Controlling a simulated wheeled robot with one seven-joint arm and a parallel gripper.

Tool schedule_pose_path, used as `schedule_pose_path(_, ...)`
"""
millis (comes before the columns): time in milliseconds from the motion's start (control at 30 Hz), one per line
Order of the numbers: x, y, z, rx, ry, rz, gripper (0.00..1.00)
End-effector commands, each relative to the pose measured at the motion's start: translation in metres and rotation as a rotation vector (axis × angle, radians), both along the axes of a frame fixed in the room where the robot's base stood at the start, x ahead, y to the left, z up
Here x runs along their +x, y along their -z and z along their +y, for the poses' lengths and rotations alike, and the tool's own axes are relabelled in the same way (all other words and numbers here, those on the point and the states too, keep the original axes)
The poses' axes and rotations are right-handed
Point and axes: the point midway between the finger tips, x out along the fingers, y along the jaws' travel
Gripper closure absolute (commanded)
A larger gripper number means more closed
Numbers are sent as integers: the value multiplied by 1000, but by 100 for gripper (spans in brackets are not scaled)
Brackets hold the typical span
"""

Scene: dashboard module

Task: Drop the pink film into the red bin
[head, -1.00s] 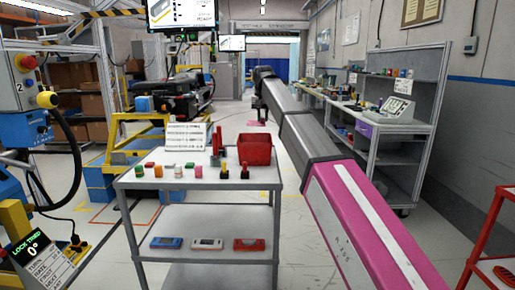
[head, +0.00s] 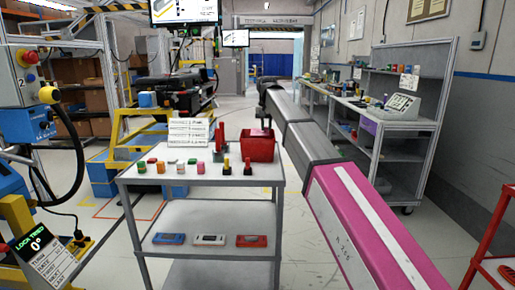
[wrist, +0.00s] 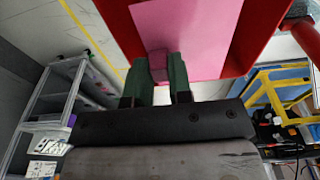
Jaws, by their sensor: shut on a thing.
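The pink film (wrist: 195,35) shows as a flat pink sheet in the wrist view, with a narrow part pinched between the green fingers of my gripper (wrist: 158,70). The red bin (wrist: 118,28) lies beyond the film, its walls showing on both sides of it. In the head view the red bin (head: 257,151) stands at the back right of the grey cart top. My gripper (head: 264,121) is just above the bin there. The film is not discernible in the head view, and how far it reaches into the bin I cannot tell.
The cart (head: 200,181) also carries several small coloured pots, red and yellow upright pieces beside the bin, and a white sign (head: 190,132). Three handheld devices lie on its lower shelf (head: 205,215). A grey workbench (head: 400,125) stands at the right.

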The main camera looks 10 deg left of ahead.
Motion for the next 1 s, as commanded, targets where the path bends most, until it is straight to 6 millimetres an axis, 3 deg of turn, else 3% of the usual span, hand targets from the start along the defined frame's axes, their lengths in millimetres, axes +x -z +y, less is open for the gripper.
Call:
schedule_pose_path(133, 0, 0, 0, 0, 0, 0, 100)
schedule_pose_path(167, 0, 0, 0, 0, 0, 0, 71)
schedule_pose_path(233, 0, 0, 0, 0, 0, 0, 51)
schedule_pose_path(633, 0, -9, 0, 0, 0, -1, 51)
schedule_pose_path(1000, -7, -73, -1, 0, 0, -2, 51)
